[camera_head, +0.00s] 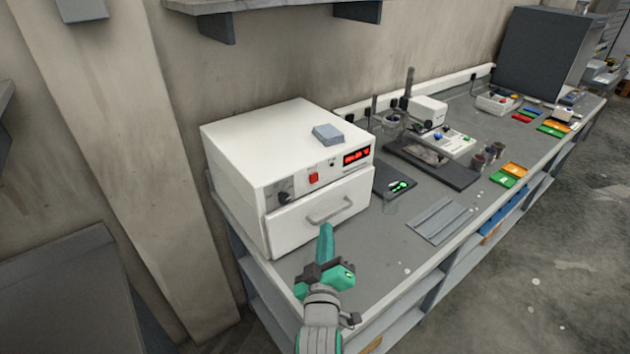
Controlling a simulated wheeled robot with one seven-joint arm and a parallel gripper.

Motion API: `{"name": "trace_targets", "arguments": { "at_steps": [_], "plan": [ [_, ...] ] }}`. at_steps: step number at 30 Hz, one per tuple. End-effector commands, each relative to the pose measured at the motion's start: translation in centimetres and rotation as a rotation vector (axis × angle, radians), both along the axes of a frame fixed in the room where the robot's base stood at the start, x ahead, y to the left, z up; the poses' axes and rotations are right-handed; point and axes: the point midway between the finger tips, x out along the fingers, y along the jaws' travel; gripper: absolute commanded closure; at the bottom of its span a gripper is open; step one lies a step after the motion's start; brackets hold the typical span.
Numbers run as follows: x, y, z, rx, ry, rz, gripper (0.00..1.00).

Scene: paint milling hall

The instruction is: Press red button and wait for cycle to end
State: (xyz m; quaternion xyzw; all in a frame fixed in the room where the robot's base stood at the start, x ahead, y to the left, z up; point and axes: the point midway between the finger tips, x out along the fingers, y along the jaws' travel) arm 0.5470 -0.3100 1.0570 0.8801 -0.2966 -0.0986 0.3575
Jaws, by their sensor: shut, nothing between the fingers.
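A white box-shaped machine (262,150) stands on the near end of the grey bench. Its front has a red button (313,178), a dark knob (285,197), and a lit red display (356,156) whose digits are too small to read. Below them is a closed drawer or door with a bar handle (330,209). My gripper (326,230) is shut and empty, in front of the machine, below the red button and close to the handle in the picture. The red button is in plain view; my gripper appears apart from it.
A small grey-blue block (328,134) lies on top of the machine. To the right are a dark pad with a green-lit item (399,186), a grey ribbed plate (442,220), a stand apparatus (432,150) and coloured trays (508,174). A shelf (270,8) hangs above.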

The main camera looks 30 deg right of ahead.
Motion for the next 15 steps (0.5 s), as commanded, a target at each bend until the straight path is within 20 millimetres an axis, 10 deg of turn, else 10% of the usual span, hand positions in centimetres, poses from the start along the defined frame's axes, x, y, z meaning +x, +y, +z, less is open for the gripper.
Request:
{"name": "trace_targets", "arguments": {
  "at_steps": [6,15],
  "plan": [
    [0.0,-4.4,4.5,-0.079,0.026,-0.075,1.00],
    [-0.1,-5.3,5.4,-0.095,0.036,-0.091,1.00]
  ]
}}
